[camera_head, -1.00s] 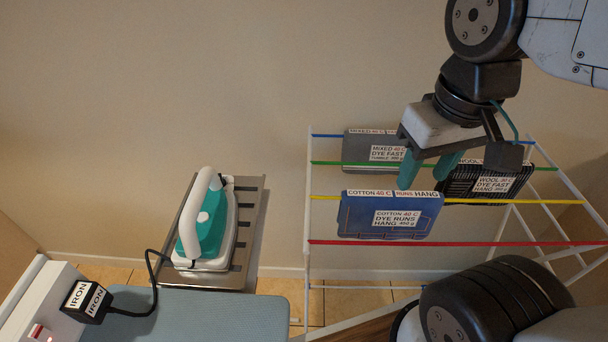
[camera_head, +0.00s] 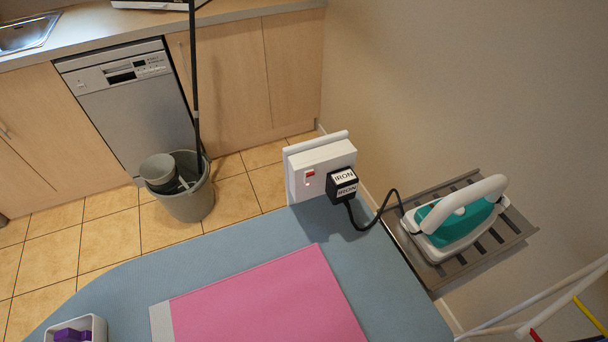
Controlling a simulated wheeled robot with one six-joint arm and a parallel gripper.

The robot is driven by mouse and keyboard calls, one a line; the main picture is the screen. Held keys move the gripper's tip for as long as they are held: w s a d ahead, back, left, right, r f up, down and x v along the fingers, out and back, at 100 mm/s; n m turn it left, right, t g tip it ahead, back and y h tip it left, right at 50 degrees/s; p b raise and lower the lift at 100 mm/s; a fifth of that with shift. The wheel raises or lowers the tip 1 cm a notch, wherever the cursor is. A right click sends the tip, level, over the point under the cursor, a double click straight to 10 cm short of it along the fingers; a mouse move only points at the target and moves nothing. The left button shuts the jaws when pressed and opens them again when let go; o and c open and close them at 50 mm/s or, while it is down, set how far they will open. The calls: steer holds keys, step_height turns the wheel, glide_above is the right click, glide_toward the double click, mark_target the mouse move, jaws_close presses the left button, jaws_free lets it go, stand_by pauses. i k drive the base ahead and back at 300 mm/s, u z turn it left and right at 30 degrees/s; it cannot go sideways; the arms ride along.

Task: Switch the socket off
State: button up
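The white socket (camera_head: 325,156) stands upright at the far edge of the ironing board, in the middle of the view. Its small red switch (camera_head: 309,173) is on the left of its face; I cannot tell its position. A black plug labelled IRON (camera_head: 342,184) sits in the socket to the right of the switch. Its black cord (camera_head: 388,203) runs right to the teal and white iron (camera_head: 457,218), which rests on a slatted metal rest. My gripper is not in the current view.
The blue-grey ironing board (camera_head: 240,237) carries a pink cloth (camera_head: 265,300) and a white tray (camera_head: 97,325) with purple items. A grey bucket (camera_head: 188,205) stands on the tiles beyond. A dishwasher (camera_head: 130,100) and cupboards line the back. A drying rack (camera_head: 550,290) is at lower right.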

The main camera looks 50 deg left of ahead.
mark_target(309, 175)
steer(key=u, duration=1.05)
steer(key=k, duration=0.65)
steer(key=z, duration=0.3)
steer(key=i, duration=0.55)
steer(key=z, duration=0.05)
